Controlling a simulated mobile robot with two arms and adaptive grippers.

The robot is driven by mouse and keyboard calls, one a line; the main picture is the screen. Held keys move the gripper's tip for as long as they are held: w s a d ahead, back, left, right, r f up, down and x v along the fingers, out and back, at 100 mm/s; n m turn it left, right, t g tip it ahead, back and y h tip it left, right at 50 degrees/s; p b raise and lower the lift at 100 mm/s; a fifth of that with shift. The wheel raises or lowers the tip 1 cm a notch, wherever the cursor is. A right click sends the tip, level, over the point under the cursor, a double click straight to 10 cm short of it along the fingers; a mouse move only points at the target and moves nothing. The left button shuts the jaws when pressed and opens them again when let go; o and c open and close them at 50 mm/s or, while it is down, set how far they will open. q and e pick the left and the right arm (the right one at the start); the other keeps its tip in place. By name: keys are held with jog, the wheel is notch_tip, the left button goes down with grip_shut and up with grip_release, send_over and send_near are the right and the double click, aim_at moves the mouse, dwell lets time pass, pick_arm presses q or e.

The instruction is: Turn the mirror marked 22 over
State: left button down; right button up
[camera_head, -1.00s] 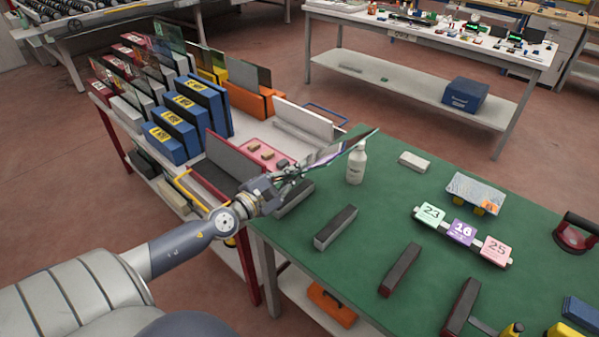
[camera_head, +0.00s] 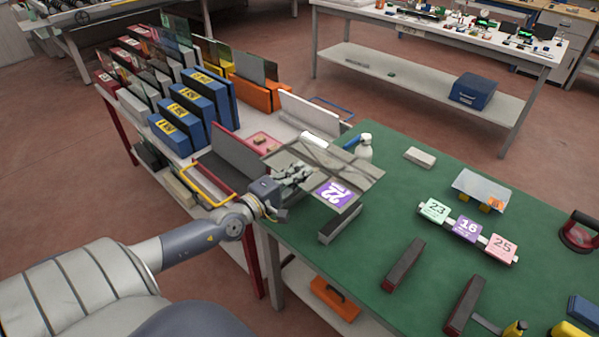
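The mirror marked 22 (camera_head: 352,172) is a flat pane with a purple label that reads 22. It is held nearly level above the left end of the green table, with the label facing up. My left gripper (camera_head: 300,175) is at the pane's left part and appears shut on it; the fingertips are hard to make out against the pane. The pane hides part of the table, the padded bars below and the lower part of a white bottle. My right gripper is not in view.
A rack of upright panes and blue blocks (camera_head: 186,118) stands left. Green surface is clear between the bars.

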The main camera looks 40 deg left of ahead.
pick_arm(q)
notch_tip(320, 180, down, 11)
jog(key=b, duration=1)
jog(key=shift+f, duration=0.15)
jog(key=shift+f+b, duration=0.7)
jog(key=shift+b, duration=0.15)
jog(key=shift+f, duration=0.25)
jog(key=shift+f+b, duration=0.2)
jog(key=shift+b, duration=0.2)
jog(key=c, duration=1.7)
grip_release()
jog(key=shift+s+f, duration=0.1)
jog(key=shift+f, duration=0.15)
jog(key=s, duration=0.8)
jog(key=s+a, duration=0.1)
jog(key=s, duration=0.2)
jog(key=shift+s+r, duration=0.3)
jog(key=shift+s, duration=0.1)
